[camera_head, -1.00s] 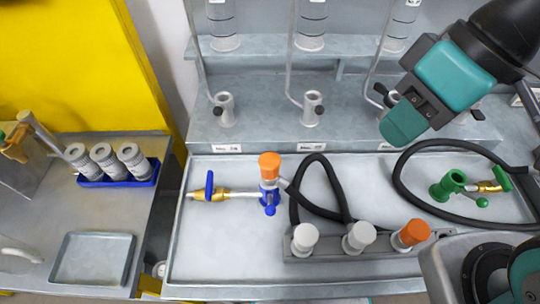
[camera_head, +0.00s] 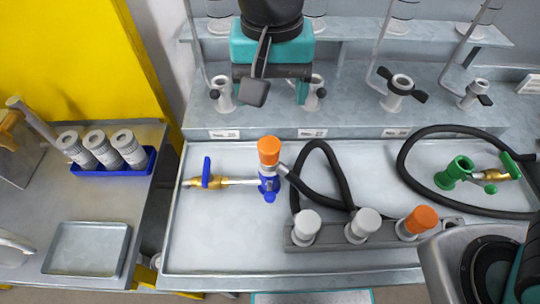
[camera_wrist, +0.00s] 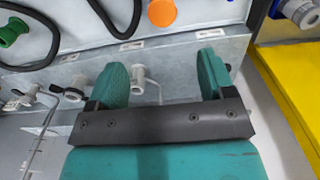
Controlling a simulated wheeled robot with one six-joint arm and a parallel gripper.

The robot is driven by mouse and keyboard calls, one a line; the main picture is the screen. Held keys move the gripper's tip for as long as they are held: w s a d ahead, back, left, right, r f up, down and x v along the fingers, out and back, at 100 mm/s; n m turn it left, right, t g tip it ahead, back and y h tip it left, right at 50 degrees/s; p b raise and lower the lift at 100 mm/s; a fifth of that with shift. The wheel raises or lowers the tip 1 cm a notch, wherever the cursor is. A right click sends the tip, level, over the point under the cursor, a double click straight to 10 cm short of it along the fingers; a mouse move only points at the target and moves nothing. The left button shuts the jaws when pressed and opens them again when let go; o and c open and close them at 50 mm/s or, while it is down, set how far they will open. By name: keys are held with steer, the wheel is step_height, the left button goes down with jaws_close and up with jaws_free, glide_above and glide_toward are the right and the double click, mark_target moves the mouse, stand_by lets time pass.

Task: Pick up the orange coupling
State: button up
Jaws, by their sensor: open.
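An orange coupling (camera_head: 269,151) sits upright on top of a blue valve fitting (camera_head: 269,184) in the metal tray. A second orange piece (camera_head: 418,220) stands tilted at the right end of a grey holder (camera_head: 330,235), beside two white ones. In the wrist view a round orange top (camera_wrist: 162,12) shows at the upper edge, beyond the fingers. My gripper (camera_head: 280,92) is above the shelf behind the tray, apart from and behind the upright orange coupling. In the wrist view my gripper (camera_wrist: 163,76) has its two teal fingers wide apart with nothing between them.
Black hoses (camera_head: 330,160) loop over the tray, one beside the blue fitting. A brass valve (camera_head: 207,182) joins it on the left. A green fitting (camera_head: 455,172) lies right. White spigots (camera_head: 396,92) line the shelf. Left are a blue rack (camera_head: 110,170) and an empty small tray (camera_head: 88,250).

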mark_target(269, 143)
step_height(269, 143, down, 10)
steer(key=shift+f+p, duration=0.1)
steer(key=shift+p, duration=0.65)
steer(key=shift+s+a+f+p, duration=0.1)
steer(key=shift+f+p, duration=0.35)
steer(key=shift+f, duration=0.9)
steer(key=shift+s+a+f+p, duration=0.1)
steer(key=shift+f+p, duration=0.35)
steer(key=shift+f, duration=0.85)
steer(key=c, duration=1.2)
steer(key=shift+r, duration=0.15)
step_height(269, 143, up, 20)
steer(key=b, duration=0.2)
steer(key=shift+b, duration=0.35)
